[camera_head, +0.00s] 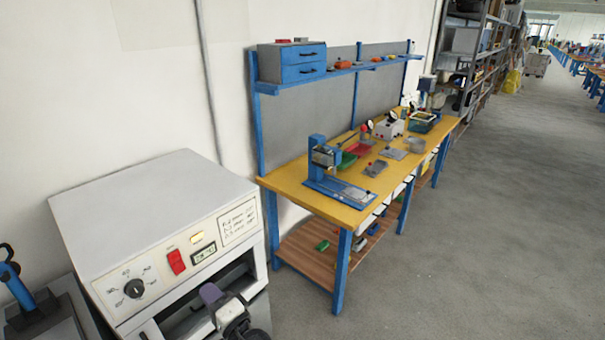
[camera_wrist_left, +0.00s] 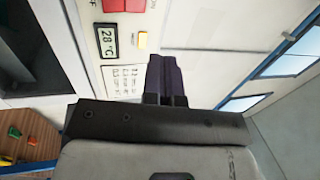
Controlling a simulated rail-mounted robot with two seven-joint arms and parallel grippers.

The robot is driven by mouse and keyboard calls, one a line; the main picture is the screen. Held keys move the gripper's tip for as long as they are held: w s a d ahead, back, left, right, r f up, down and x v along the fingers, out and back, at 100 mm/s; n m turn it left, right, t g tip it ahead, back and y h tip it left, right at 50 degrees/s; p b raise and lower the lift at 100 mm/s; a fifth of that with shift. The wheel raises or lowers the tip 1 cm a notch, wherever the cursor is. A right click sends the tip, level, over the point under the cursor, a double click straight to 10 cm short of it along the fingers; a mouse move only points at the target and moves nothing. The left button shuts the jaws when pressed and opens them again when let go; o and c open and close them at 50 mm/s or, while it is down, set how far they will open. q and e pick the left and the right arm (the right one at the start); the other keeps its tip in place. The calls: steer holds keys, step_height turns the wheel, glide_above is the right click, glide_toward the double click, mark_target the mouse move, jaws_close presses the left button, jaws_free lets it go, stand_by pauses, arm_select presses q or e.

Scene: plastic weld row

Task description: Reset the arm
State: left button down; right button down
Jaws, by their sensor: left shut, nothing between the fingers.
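My left gripper (camera_head: 210,293) is at the bottom of the head view, in front of a white box-shaped machine (camera_head: 140,215). Its dark purple fingers are shut together with nothing between them. They also show in the left wrist view (camera_wrist_left: 166,78), close to the machine's control panel (camera_wrist_left: 120,45). I cannot tell whether they touch it. The panel carries a black knob (camera_head: 134,288), a red switch (camera_head: 176,262), a lit yellow button (camera_head: 197,238) and a small display (camera_head: 203,254). In the wrist view the display (camera_wrist_left: 108,40) reads about 28 °C. My right gripper is not in view.
Below the panel is a dark opening (camera_head: 215,300) beside my gripper. A yellow-topped workbench (camera_head: 290,178) with blue legs stands beyond, holding a blue press (camera_head: 318,155) and several parts. A blue-handled tool (camera_head: 17,288) is at the left edge. The grey floor at right is clear.

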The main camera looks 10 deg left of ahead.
arm_select(q)
steer(key=s+d+f+n+g+h, duration=0.1)
steer(key=s+d+f+n+h, duration=0.25)
steer(key=s+h, duration=0.35)
steer(key=s+d+f+n+h, duration=0.2)
steer(key=s+d+h, duration=0.25)
steer(key=h, duration=0.55)
steer(key=s+f+m+g, duration=0.1)
steer(key=s+f+g, duration=0.1)
steer(key=s+f, duration=0.45)
steer(key=s+f+g+h, duration=0.1)
steer(key=s+f+g, duration=0.15)
steer(key=s, duration=0.75)
steer(key=s+f+m+g, duration=0.1)
steer(key=s+f, duration=0.4)
steer(key=s, duration=0.3)
step_height(320, 180, up, 33)
steer(key=w+p, duration=0.1)
steer(key=p, duration=3.1)
step_height(320, 180, down, 60)
steer(key=b, duration=5.9)
steer(key=shift+d+f+b, duration=0.15)
steer(key=shift+d+b, duration=0.2)
steer(key=shift+b, duration=0.05)
